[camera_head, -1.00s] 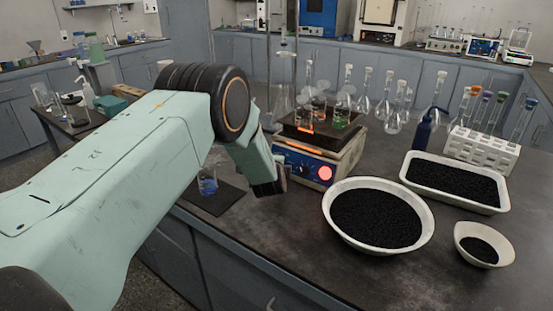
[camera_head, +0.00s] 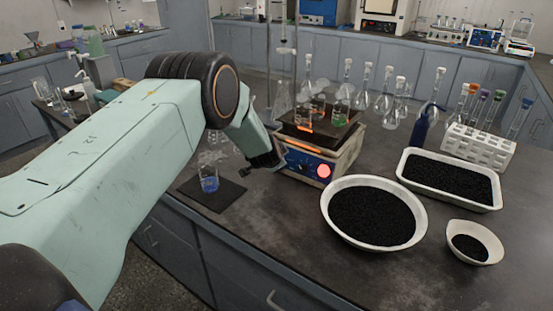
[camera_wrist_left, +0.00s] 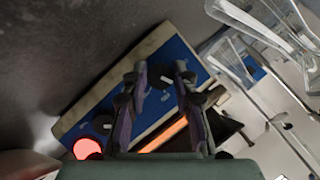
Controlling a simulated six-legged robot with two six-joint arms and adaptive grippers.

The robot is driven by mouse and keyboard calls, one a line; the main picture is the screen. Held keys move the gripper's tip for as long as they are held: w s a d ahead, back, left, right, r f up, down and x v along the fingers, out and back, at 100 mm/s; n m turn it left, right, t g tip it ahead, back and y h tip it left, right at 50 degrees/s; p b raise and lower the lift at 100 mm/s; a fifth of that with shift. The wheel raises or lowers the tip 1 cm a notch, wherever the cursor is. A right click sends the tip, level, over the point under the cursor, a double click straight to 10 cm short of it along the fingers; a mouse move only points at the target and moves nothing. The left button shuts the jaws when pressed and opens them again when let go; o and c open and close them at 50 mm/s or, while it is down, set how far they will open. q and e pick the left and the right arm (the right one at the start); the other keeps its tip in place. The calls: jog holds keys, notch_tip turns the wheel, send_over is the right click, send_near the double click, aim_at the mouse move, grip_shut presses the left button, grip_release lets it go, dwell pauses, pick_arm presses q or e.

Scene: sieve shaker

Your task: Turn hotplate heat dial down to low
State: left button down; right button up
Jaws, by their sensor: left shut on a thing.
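The hotplate (camera_head: 346,158) stands on the bench with a blue front panel (camera_head: 301,160) and a lit red round lamp (camera_head: 323,171). Its dark top bears several glass vessels with coloured liquid. My left gripper (camera_head: 270,162) is at the left end of the front panel. In the left wrist view, its two fingers (camera_wrist_left: 160,75) reach over the blue panel and are shut on a dark round dial (camera_wrist_left: 160,76). The fingers partly hide the dial, and its setting cannot be read. Another dark knob (camera_wrist_left: 102,124) sits nearer the red lamp. My right gripper is in neither view.
A round white bowl (camera_head: 416,225), a white tray (camera_head: 500,196) and a small dish (camera_head: 494,252), all with black grains, stand to the right. Several flasks stand behind the hotplate.

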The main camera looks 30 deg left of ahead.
pick_arm(q)
jog(key=shift+w+r, duration=0.15)
jog(key=shift+r, duration=0.05)
dwell(0.3)
jog(key=c, duration=1.5)
grip_release()
jog(key=o, duration=0.5)
jog(key=shift+f, duration=0.25)
jog(key=shift+c, duration=0.2)
jog(key=shift+r, duration=0.1)
jog(key=v, duration=1.2)
